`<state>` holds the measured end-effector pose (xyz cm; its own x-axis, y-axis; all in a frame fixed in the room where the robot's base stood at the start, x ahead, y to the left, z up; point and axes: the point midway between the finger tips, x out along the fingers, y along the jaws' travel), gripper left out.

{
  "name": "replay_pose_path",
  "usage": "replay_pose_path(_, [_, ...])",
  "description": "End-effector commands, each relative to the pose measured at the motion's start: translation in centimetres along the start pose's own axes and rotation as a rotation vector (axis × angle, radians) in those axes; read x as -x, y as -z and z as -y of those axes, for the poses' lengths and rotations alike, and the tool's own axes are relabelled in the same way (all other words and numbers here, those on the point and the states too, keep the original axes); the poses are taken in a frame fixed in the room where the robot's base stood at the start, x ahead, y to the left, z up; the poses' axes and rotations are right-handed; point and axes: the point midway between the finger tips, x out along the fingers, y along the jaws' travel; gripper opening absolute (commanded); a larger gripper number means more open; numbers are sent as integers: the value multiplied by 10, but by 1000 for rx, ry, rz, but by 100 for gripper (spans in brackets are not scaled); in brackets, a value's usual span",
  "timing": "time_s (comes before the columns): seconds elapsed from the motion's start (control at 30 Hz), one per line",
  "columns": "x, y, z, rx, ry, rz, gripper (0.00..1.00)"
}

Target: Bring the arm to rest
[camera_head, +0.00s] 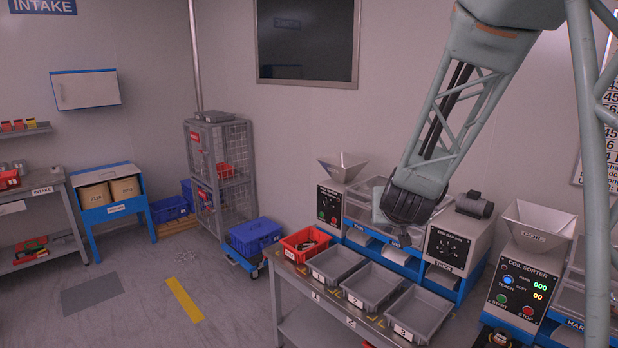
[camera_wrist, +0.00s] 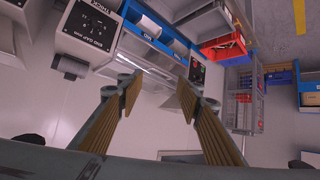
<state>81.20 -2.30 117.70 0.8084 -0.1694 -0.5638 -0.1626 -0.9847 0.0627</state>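My arm reaches down from the upper right of the head view, over the sorting machines at the back wall. My gripper (camera_wrist: 157,95) shows in the wrist view with its two ribbed tan finger pads well apart. Nothing is between the fingers. In the head view the wrist hides the fingers, so I cannot see their distance from the machine behind. The wrist view is turned over, with the machines along its top.
A grey bench holds a red bin (camera_head: 303,244) and numbered grey trays (camera_head: 373,287). The coil sorter (camera_head: 523,270) stands at right. A wire cage (camera_head: 221,165) and a blue crate (camera_head: 254,236) stand left of the bench. Open floor (camera_head: 150,285) lies at left.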

Motion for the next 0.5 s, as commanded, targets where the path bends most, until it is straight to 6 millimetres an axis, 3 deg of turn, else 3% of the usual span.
replay_pose_path(0.5, [92, -7, 17, -8, 123, 99, 33])
